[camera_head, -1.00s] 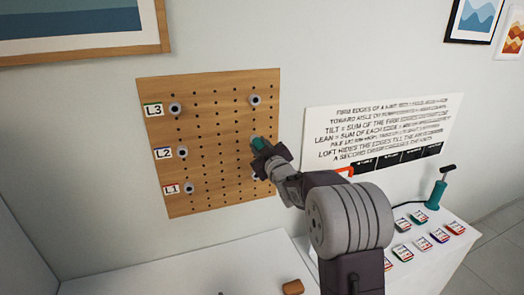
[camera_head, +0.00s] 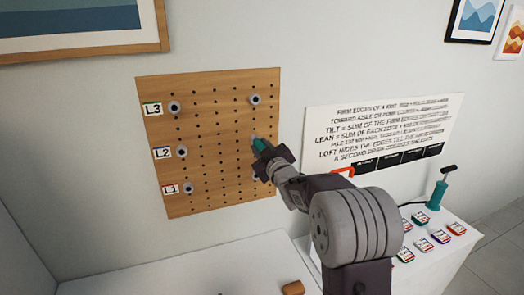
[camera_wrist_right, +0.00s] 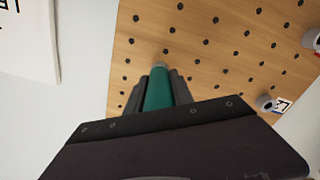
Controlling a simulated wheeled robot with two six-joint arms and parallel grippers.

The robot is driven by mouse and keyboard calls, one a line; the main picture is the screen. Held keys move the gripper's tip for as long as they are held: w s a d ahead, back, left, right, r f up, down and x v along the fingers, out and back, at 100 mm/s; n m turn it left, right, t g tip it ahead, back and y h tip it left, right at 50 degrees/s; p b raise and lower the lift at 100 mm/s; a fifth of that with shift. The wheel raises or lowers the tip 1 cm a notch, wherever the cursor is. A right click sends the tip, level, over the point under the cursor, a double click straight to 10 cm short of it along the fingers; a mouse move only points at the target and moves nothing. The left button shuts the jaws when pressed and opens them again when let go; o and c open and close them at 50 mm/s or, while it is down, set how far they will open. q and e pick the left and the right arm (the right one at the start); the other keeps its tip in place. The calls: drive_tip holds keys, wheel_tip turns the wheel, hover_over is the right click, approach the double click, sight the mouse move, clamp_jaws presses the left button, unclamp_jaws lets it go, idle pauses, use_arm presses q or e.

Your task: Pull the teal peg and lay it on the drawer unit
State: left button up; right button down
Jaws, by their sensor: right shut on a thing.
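The teal peg (camera_head: 261,146) is at the right part of the wooden pegboard (camera_head: 205,140). My right gripper (camera_head: 266,158) is shut on it. In the right wrist view the peg (camera_wrist_right: 158,92) lies between the two dark fingers, its pale grey tip pointing at the board. I cannot tell whether the tip is still in a hole or just clear of it. A white top (camera_head: 170,275) lies below the board, and a white unit (camera_head: 455,213) stands at the right; I cannot tell which is the drawer unit. My left gripper is out of view.
Grey round fittings stay on the board, beside labels L3 (camera_head: 152,109), L2 (camera_head: 162,153) and L1 (camera_head: 170,189), and at upper right (camera_head: 255,99). A teal pump (camera_head: 437,195) and several tags crowd the right unit. A brown object (camera_head: 292,287) lies on the lower top.

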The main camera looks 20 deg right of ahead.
drive_tip(key=shift+s+r+b, duration=0.15)
drive_tip(key=shift+s+b, duration=0.15)
drive_tip(key=shift+s, duration=0.35)
drive_tip(key=shift+s+a, duration=0.1)
drive_tip(key=shift+s, duration=0.15)
drive_tip(key=shift+s+b, duration=0.3)
drive_tip(key=shift+b, duration=0.05)
drive_tip(key=shift+s, duration=0.1)
idle(0.4)
drive_tip(key=shift+s, duration=0.45)
drive_tip(key=shift+s+a+b, duration=0.1)
drive_tip(key=shift+s+b, duration=0.5)
drive_tip(key=shift+s, duration=0.9)
